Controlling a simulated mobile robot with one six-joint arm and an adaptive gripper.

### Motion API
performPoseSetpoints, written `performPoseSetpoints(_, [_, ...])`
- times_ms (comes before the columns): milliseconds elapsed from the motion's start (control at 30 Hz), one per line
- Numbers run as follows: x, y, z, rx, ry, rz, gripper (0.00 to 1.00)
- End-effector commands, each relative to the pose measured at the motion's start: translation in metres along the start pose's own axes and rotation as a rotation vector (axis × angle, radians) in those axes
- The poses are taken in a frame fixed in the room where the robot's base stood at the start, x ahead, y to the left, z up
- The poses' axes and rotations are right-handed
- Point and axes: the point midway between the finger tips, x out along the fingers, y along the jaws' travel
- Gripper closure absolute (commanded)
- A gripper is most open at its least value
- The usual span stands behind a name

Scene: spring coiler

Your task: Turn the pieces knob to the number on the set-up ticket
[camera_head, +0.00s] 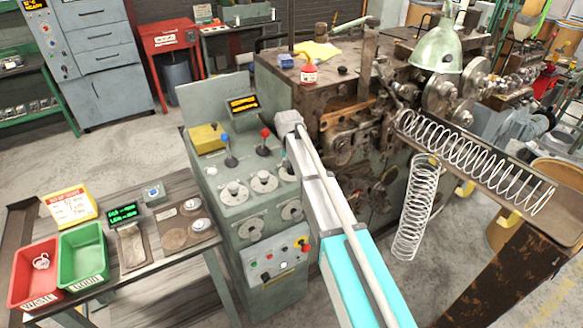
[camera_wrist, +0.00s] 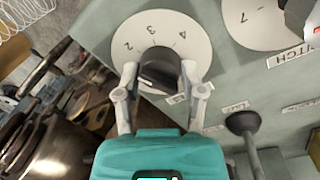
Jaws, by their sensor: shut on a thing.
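In the wrist view my gripper (camera_wrist: 160,75) is shut on a dark knob (camera_wrist: 157,62), with one finger on each side of it. The knob stands on a round white dial (camera_wrist: 160,27) with the numbers 2, 3 and 4 showing; the rest of the dial and its label are partly hidden by my gripper. I cannot tell the exact number the knob points at. In the head view the green-grey control cabinet (camera_head: 250,215) carries several dials, and my arm hides my gripper. The set-up ticket (camera_head: 69,207) is a yellow-edged card on the side table, its writing too small to read.
A second dial (camera_wrist: 250,22), labelled PITCH, is right beside in the wrist view, with a dark lever (camera_wrist: 245,130) below. Blue and red levers (camera_head: 265,142) stand on the cabinet top. Red and green bins (camera_head: 82,255) sit on the table. Wire springs (camera_head: 415,210) hang at right.

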Motion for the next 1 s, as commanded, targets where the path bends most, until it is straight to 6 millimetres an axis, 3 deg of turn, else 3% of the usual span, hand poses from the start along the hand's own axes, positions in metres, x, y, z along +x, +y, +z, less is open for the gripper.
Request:
performPoseSetpoints(300, [0.0002, 0.0, 0.0013, 0.001, -0.004, 0.0, 0.96])
performPoseSetpoints(333, [0.0002, 0.0, 0.0013, 0.001, -0.004, 0.0, 0.44])
performPoseSetpoints(500, [0.0002, 0.0001, 0.0008, 0.001, -0.002, 0.0, 0.13])
performPoseSetpoints(1000, [0.0001, 0.0006, 0.0001, 0.001, -0.001, 0.0, 0.13])
